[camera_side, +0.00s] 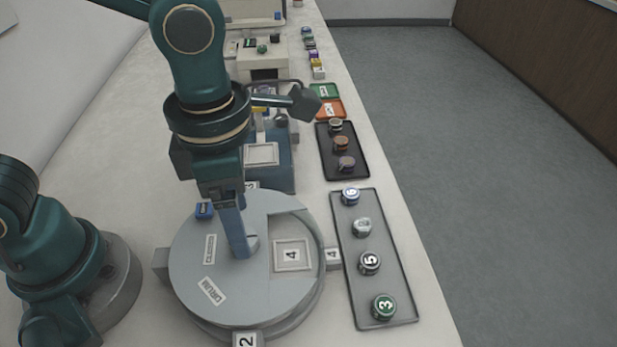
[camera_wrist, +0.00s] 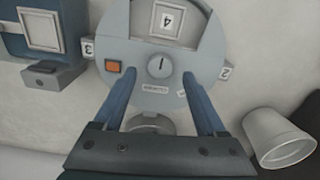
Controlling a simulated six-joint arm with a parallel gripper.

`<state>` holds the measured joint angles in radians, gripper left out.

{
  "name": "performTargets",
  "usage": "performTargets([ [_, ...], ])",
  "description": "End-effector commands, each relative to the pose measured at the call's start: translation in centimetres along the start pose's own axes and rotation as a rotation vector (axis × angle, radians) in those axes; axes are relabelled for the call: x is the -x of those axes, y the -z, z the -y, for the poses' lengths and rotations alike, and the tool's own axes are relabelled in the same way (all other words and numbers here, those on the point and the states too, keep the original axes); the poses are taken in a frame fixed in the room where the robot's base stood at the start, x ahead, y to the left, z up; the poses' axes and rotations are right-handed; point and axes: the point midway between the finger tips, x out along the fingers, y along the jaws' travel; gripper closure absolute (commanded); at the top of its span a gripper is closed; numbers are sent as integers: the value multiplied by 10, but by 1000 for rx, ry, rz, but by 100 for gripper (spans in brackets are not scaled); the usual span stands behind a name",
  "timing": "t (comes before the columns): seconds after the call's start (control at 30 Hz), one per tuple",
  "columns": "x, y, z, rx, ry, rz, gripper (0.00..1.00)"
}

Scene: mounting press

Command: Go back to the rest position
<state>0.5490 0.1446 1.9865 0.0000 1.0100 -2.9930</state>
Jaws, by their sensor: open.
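My gripper (camera_side: 237,250) points down over the round grey mounting press (camera_side: 195,290) in the side view. In the wrist view my gripper (camera_wrist: 163,88) has its two blue fingers spread apart, with nothing held between them. The press's knob (camera_wrist: 160,66) shows between and beyond the fingertips. The press lid has a cut-out with a square plate marked 4 (camera_side: 292,254), which also shows at the top of the wrist view. I cannot tell whether the fingers touch the knob or the lid.
A grey tray (camera_side: 403,290) with several numbered round pieces lies right of the press. A dark tray (camera_side: 358,172) with 3 round pieces lies behind it. A blue machine (camera_side: 283,172) stands behind the press. A white cup (camera_wrist: 278,138) shows in the wrist view.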

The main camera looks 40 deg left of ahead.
Motion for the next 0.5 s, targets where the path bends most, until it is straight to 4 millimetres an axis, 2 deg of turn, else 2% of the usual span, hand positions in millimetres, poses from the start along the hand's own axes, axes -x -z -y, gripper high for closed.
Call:
performTargets([
  [0.2,21,-1,0,0,0,3,26],
  [0.5,23,0,0,0,0,0,26],
])
